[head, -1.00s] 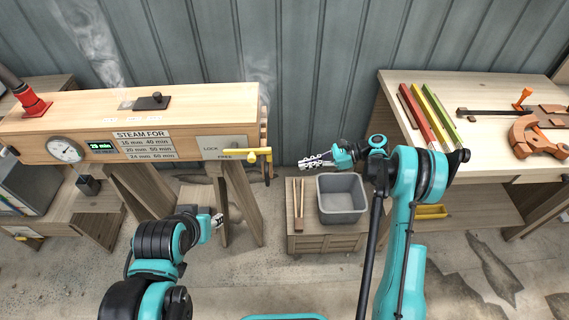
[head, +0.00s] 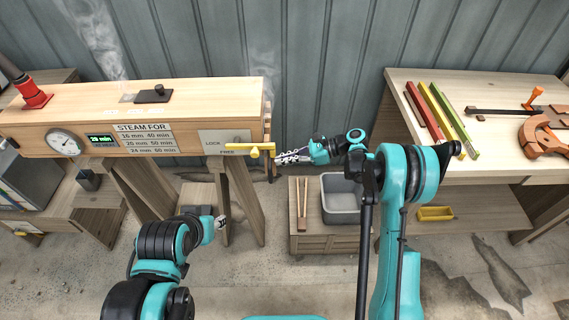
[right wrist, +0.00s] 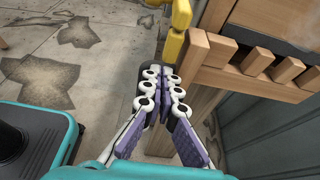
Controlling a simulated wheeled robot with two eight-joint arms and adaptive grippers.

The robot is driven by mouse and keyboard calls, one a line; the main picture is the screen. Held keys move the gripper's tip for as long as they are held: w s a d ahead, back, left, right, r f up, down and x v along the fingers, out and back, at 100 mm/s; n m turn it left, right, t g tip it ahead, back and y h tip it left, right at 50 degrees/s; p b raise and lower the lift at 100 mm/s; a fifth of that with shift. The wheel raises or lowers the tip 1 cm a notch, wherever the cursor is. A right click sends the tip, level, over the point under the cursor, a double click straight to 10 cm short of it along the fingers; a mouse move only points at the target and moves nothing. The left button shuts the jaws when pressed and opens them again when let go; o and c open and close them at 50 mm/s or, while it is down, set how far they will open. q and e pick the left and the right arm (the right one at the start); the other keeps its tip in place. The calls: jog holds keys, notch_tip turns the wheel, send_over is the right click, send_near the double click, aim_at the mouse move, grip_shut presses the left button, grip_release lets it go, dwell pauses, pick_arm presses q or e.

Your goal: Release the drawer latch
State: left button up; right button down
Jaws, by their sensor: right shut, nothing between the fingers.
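The yellow latch (head: 240,147) is a bar lying roughly level across the right end of the wooden steam box, beside a plate with the words LOCK and FREE. It also shows in the right wrist view (right wrist: 174,46), just beyond my fingertips. My right gripper (head: 284,157) is shut and empty, with its tips close to the latch's right end; I cannot tell whether they touch. Its closed fingers fill the middle of the right wrist view (right wrist: 164,80). My left gripper (head: 221,222) is low in front of the box's legs, away from the latch; its fingers are too small to read.
The wooden steam box (head: 50,113) stands on trestle legs. A grey bin (head: 342,210) and wooden sticks (head: 302,198) rest on a low cabinet. A workbench (head: 490,83) at right holds coloured strips and clamps. The right wrist view shows wooden pegs (right wrist: 288,69) near the fingers.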

jog(key=shift+r, duration=0.2)
jog(key=shift+a+r+h+p, duration=0.45)
jog(key=shift+r+h+p, duration=1.4)
jog(key=shift+r+p, duration=0.75)
jog(key=shift+a+r+h+p, duration=0.5)
jog(key=shift+r+h+p, duration=1.3)
jog(key=shift+r+p, duration=0.8)
jog(key=shift+a+r+h+p, duration=0.45)
jog(key=shift+r+h+p, duration=1.4)
jog(key=shift+r+p, duration=0.75)
jog(key=shift+a+r, duration=0.1)
jog(key=shift+r, duration=0.1)
